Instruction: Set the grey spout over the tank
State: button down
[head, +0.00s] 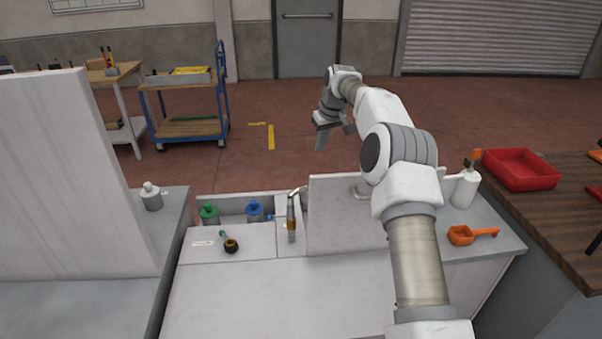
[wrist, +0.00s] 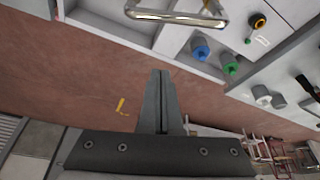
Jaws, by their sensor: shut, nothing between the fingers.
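The grey spout (head: 297,190) tops an upright fitting with a brass-coloured part, just left of the tall pale panel. A shiny grey bar, apparently this spout (wrist: 178,17), crosses the top of the wrist view. A pale open trough (head: 236,196) lies behind the worktop; I cannot tell for sure which section is the tank, and the panel hides part of it. My gripper (head: 321,147) is raised beyond the bench, up and right of the spout. In the wrist view its fingers (wrist: 159,73) are together and empty, apart from the spout.
Blue (head: 254,210) and green (head: 209,213) capped bottles stand left of the spout. A dark round-headed tool (head: 230,245) lies on the worktop. The tall panel (head: 335,215) stands to the right. An orange scoop (head: 468,235) and red tray (head: 521,169) are further right. The front worktop is clear.

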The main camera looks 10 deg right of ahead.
notch_tip(320, 180, down, 10)
jog(key=p, duration=0.2)
jog(key=shift+s+f, duration=0.15)
jog(key=shift+f, duration=0.05)
dwell(0.9)
jog(key=shift+d, duration=0.1)
jog(key=shift+s+d+f+m+h+b, duration=0.15)
jog(key=shift+s+m+b, duration=0.2)
jog(key=shift+b, duration=0.2)
jog(key=shift+s+d+m+h+b, duration=0.15)
jog(key=shift+s+m+b, duration=0.2)
jog(key=shift+b, duration=0.2)
jog(key=shift+s+d+m+b, duration=0.25)
jog(key=shift+s+m+b, duration=0.25)
jog(key=shift+s+m, duration=0.25)
jog(key=shift+w+r, duration=0.1)
jog(key=shift+r, duration=0.1)
